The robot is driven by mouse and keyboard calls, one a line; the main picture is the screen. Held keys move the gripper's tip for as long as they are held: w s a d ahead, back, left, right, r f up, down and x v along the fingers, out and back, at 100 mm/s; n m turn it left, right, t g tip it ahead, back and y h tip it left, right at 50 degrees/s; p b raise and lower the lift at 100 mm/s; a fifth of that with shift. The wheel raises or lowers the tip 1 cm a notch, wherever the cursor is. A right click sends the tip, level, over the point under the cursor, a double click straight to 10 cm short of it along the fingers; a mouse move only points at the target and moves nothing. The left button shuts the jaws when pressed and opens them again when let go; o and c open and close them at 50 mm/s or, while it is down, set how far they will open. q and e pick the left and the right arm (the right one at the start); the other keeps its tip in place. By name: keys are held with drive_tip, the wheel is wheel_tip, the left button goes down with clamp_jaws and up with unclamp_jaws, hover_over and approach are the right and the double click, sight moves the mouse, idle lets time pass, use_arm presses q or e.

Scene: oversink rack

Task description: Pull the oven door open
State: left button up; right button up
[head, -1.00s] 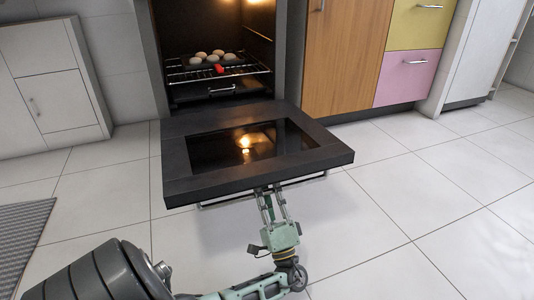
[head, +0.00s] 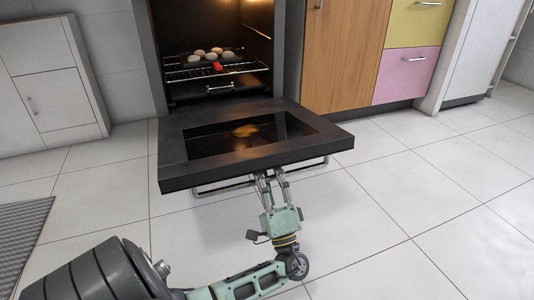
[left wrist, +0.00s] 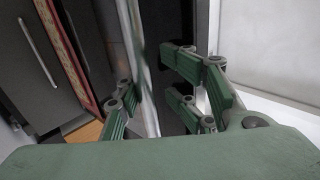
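The dark oven door (head: 172,160) is swung down far open, with its inner face and glass window (head: 212,141) turned up. A thin metal handle (head: 215,191) shows below its front edge. My left gripper (head: 270,178) is at the middle of that handle, partly hidden under the door edge. In the left wrist view its green fingers (left wrist: 150,98) stand apart, with the pale handle bar (left wrist: 147,80) running between them. Whether any pad touches the bar is unclear. My right gripper is not in view.
The lit oven (head: 170,95) holds a rack (head: 186,76) with several pale round items and a red item. A wooden cabinet (head: 345,60) and a pink drawer (head: 405,76) stand to its right. Tiled floor (head: 420,200) is free at right; a grey mat (head: 22,235) lies at left.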

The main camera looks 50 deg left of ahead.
sight(267, 161)
use_arm(q)
wheel_tip(267, 161, up, 5)
drive_tip(key=shift+d+f, duration=0.1)
drive_tip(key=shift+d, duration=0.05)
drive_tip(key=shift+f, duration=0.1)
drive_tip(key=s+d+f, duration=0.1)
drive_tip(key=d+f, duration=0.2)
drive_tip(key=f, duration=0.5)
drive_tip(key=shift+s+d, duration=0.3)
idle(0.6)
drive_tip(key=shift+f, duration=0.1)
idle(0.5)
